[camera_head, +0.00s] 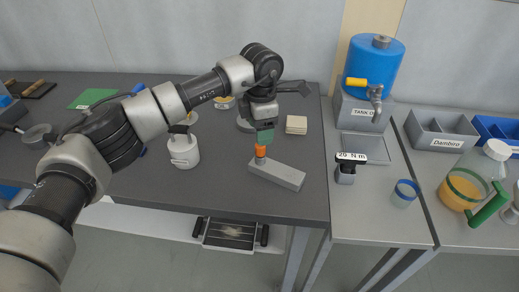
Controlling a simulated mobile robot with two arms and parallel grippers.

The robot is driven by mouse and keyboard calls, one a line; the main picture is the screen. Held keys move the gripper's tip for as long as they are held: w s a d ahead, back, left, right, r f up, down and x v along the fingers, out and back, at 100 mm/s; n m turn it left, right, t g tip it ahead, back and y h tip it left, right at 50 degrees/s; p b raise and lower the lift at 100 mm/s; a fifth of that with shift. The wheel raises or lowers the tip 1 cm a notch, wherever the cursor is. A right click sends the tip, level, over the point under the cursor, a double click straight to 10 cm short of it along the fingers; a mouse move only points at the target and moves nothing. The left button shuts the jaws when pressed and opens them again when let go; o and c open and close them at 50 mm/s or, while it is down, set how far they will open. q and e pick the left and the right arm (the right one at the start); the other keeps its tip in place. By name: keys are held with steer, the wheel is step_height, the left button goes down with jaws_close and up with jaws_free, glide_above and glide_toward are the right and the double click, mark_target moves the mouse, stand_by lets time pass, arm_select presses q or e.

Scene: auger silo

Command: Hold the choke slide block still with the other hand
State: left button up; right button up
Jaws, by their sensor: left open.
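A light grey bar-shaped block (282,176), which looks like the choke slide block, lies flat on the dark table close to its front right corner. An orange knob (261,151) stands on a short grey post at the block's back left end. My left gripper (264,140) points down directly over the knob, with greenish pads near its tip. It is open. Whether the pads touch the knob or surround it cannot be told from this angle. My right gripper is out of view, and nothing else is seen touching the block.
A white lidded pot (184,149) stands left of the block. A beige stack (297,125) lies behind it.

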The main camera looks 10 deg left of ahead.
arm_select(q)
step_height(320, 180, up, 4)
steer(key=shift+r+m, duration=0.3)
steer(key=shift+r, duration=0.05)
steer(key=shift+c, duration=0.2)
steer(key=m+t, duration=0.4)
steer(key=m, duration=1.7)
glide_toward(260, 153)
steer(key=shift+t, duration=0.3)
steer(key=x, duration=0.3)
steer(key=w+x, duration=0.1)
steer(key=x, duration=0.5)
steer(key=shift+w+r, duration=0.2)
steer(key=shift+r, duration=0.05)
